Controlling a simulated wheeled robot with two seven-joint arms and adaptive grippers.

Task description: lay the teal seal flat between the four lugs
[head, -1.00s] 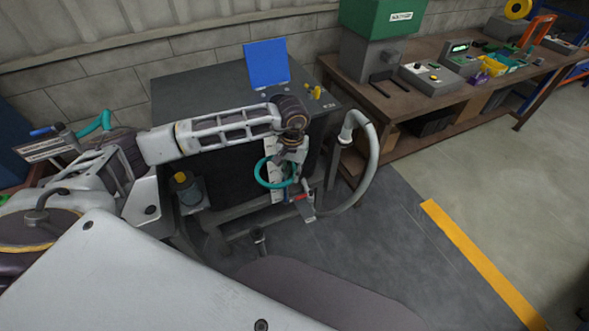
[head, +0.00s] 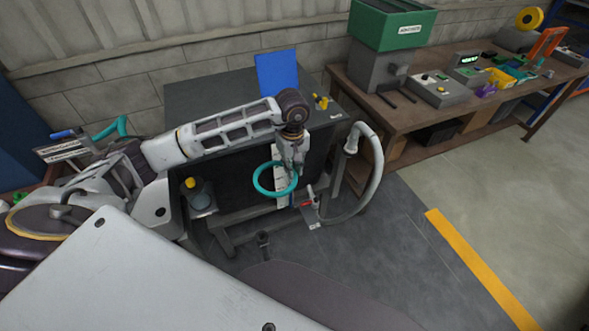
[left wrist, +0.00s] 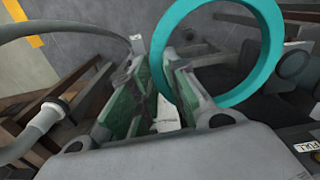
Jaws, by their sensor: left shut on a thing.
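The teal seal (head: 257,184) is a ring held in front of the dark cabinet's near face, with its opening facing my head camera. It also shows large in the left wrist view (left wrist: 273,50), at the upper right. My left gripper (head: 295,172) is shut on the ring's right side in the head view. In the left wrist view the two green-padded fingers (left wrist: 157,75) reach up to the ring's left edge, and the exact contact is partly hidden. I cannot make out the four lugs in either view. My right gripper is not in view.
The dark cabinet (head: 210,95) carries a blue panel (head: 276,72) and small yellow parts (head: 321,102). A thick grey hose (head: 377,165) loops at its right. A brown workbench (head: 455,110) with devices stands beyond. The floor (head: 480,175) at right is clear.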

